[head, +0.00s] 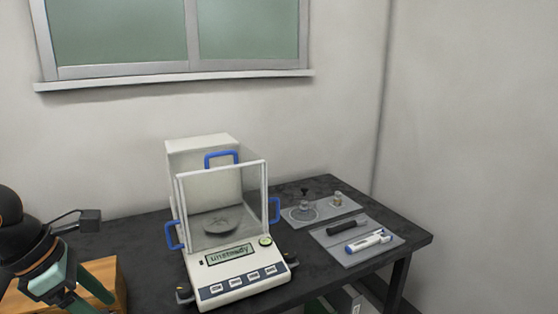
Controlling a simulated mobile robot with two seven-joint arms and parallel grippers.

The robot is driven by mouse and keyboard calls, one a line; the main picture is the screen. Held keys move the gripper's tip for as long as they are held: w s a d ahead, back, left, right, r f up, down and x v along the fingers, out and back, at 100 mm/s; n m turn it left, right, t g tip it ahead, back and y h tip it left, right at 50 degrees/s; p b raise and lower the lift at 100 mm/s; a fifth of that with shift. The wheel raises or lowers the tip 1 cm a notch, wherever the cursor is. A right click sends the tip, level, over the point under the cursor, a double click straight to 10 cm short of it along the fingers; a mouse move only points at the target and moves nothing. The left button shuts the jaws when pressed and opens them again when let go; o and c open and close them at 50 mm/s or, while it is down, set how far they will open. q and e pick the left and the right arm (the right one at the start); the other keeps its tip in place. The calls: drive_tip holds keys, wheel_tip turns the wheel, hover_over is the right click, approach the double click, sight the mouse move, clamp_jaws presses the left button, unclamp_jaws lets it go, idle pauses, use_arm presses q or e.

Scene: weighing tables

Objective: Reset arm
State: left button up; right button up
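My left gripper (85,298) is at the lower left, angled down beside a wooden box. Its teal and green fingers run towards the bottom edge of the picture, and their tips are hard to make out, so I cannot tell whether it is open or shut. My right gripper is not in view. A white balance (240,288) with a clear glass chamber and blue handles stands on the dark table (140,232). A grey round pan (222,221) sits inside the chamber, and something small and pale seems to lie on it. The display on its front is lit.
A grey mat (290,216) at the back right holds a glass dish (304,211) and small items. A nearer mat (341,259) holds a black bar (342,229) and a white-and-blue pen-like tool (366,243). The wooden box (108,271) stands left. Walls and a window are behind.

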use_arm(q)
drive_tip(key=d+r+n+t+h+p, duration=0.2)
drive_tip(key=d+n+h+p, duration=0.2)
drive_tip(key=d+n+h, duration=1.05)
wheel_tip(320, 180, down, 19)
drive_tip(key=w+a+n+t+y+p, duration=0.1)
drive_tip(key=w+n+t+y+p, duration=0.1)
drive_tip(key=n+t+y, duration=1.55)
drive_tip(key=s+f+n+g+h, duration=0.1)
drive_tip(key=s+f+n+g, duration=1.1)
drive_tip(key=s+f+g, duration=0.1)
drive_tip(key=shift+s+a+f+h+p, duration=0.2)
drive_tip(key=shift+f+h+p, duration=0.25)
drive_tip(key=shift+f, duration=0.35)
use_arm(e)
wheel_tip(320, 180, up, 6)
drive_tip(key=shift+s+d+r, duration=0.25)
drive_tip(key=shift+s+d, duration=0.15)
